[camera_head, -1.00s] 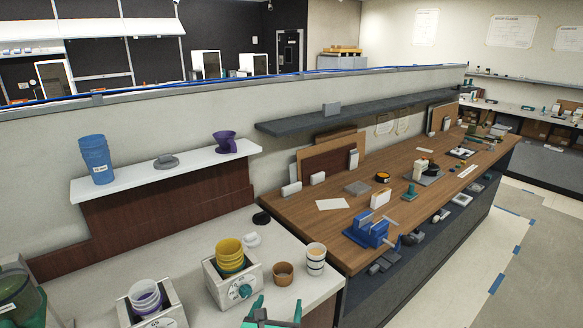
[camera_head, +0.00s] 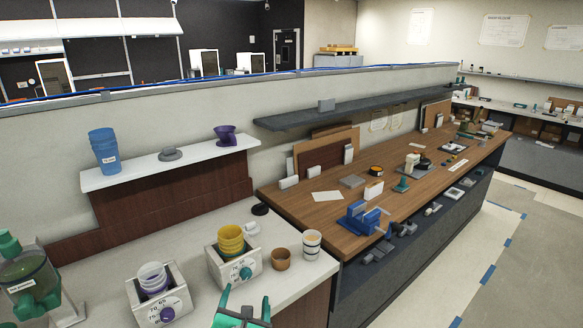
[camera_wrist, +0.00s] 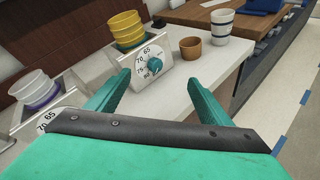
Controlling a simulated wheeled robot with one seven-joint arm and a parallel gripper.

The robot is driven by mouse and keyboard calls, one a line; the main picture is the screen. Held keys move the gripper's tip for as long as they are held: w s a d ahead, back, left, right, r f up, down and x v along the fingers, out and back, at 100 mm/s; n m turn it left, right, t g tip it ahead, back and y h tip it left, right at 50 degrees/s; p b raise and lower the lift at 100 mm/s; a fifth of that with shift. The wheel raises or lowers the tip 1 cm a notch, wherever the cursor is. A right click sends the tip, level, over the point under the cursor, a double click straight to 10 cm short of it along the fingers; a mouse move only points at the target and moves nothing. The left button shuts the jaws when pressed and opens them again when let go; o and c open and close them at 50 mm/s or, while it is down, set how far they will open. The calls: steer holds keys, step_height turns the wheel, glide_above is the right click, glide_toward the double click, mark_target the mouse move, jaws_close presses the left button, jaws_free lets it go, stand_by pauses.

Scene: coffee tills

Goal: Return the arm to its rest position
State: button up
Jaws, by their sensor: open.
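My gripper (camera_head: 245,308) shows at the bottom edge of the head view, in front of the white counter. Its two green fingers are spread apart with nothing between them. In the wrist view my gripper (camera_wrist: 160,88) is also open and empty, pointing toward the counter. The fingers appear apart from the nearby scale with yellow cups and the brown cup. Most of my arm is out of view.
On the white counter (camera_head: 215,295) stand a scale with yellow cups (camera_head: 231,240), a scale with white and purple cups (camera_head: 153,279), a brown cup (camera_head: 282,259), a striped cup (camera_head: 311,244) and a green-lidded container (camera_head: 32,281). A wooden bench (camera_head: 325,212) adjoins at right.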

steer(key=s+a+r+m+t+y, duration=0.1)
steer(key=s+a+r+m+y, duration=0.15)
steer(key=a+m, duration=0.25)
steer(key=s+a+r+m+t+y, duration=0.1)
steer(key=s+a+r+m+y, duration=0.1)
steer(key=a+r+m, duration=0.3)
steer(key=s+d+f+m+h, duration=0.2)
steer(key=s+d+f+m, duration=0.4)
steer(key=s+f+m, duration=0.5)
steer(key=s+d+f+m+h, duration=0.3)
steer(key=s+d+f+m, duration=0.4)
steer(key=s, duration=0.5)
steer(key=s+d+m, duration=0.2)
steer(key=s+d, duration=0.2)
steer(key=s, duration=0.4)
steer(key=s+d+m, duration=0.2)
steer(key=s+d, duration=0.2)
steer(key=s, duration=0.4)
steer(key=shift+d+f+g, duration=0.3)
steer(key=shift+d+f, duration=0.1)
steer(key=shift+f, duration=0.05)
